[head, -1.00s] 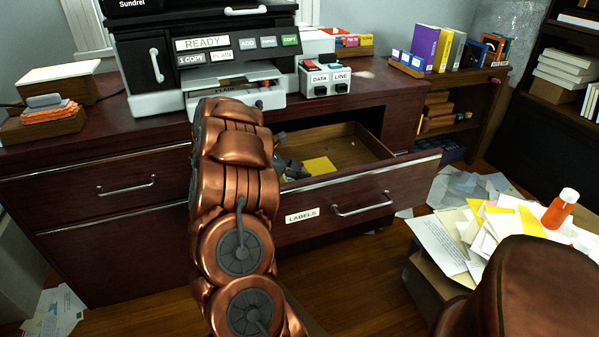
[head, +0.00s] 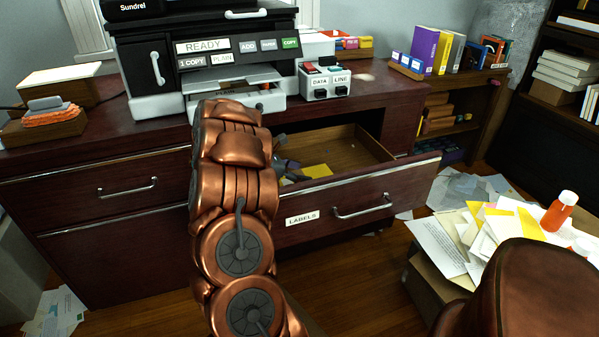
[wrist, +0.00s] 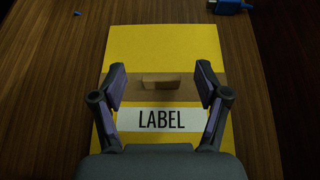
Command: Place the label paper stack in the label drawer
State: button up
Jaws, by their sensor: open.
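The label paper stack (wrist: 150,48) is yellow with a brown band, a small raised brown tab (wrist: 160,82) and a white "LABEL" strip. It lies flat on the wooden floor of the open label drawer (head: 369,181), whose front reads "LABELS". A yellow part of the stack also shows in the head view (head: 318,171); my arm and gripper hide the rest. My gripper (wrist: 161,68) is open above the stack, one finger on each side of the tab, with gaps between. In the head view, the gripper is a small dark shape inside the drawer, partly hidden by my arm.
A printer reading "READY" (head: 203,46) stands on the cabinet above the drawer. A small blue item (wrist: 232,5) lies beyond the stack in the wrist view. Loose papers and an orange bottle (head: 559,211) are at the right. The drawer's right part is clear.

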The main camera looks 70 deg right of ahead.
jog(key=shift+r+p, duration=0.65)
jog(key=shift+p, duration=0.1)
jog(key=v, duration=1.2)
jog(key=shift+f, duration=0.35)
jog(key=shift+a, duration=0.1)
